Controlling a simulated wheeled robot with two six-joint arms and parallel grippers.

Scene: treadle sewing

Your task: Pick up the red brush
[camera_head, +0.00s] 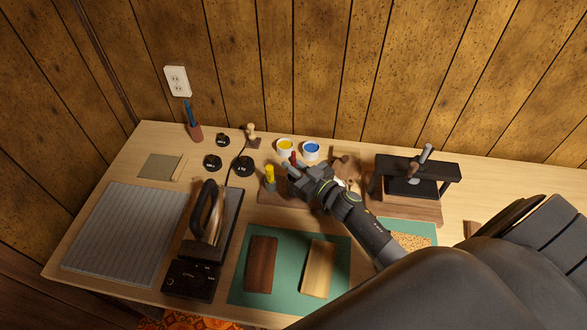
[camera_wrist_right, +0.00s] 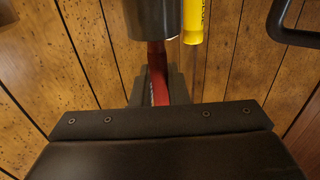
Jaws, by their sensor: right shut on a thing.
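The red brush (camera_head: 293,158) shows as a small red tip just above my right gripper (camera_head: 296,175) in the head view. In the right wrist view its red handle (camera_wrist_right: 157,75) runs up between the fingers of my right gripper (camera_wrist_right: 157,90), which is shut on it. A grey metal cylinder (camera_wrist_right: 152,18) sits at the top of the red handle in that view. The gripper hides much of the brush in the head view, and I cannot tell whether it is clear of its stand. My left gripper is not in view.
A yellow brush (camera_head: 270,174) stands just left of the right gripper. Yellow (camera_head: 285,146) and blue (camera_head: 311,149) pots stand behind. An iron (camera_head: 207,215) and a green mat (camera_head: 240,285) lie nearer.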

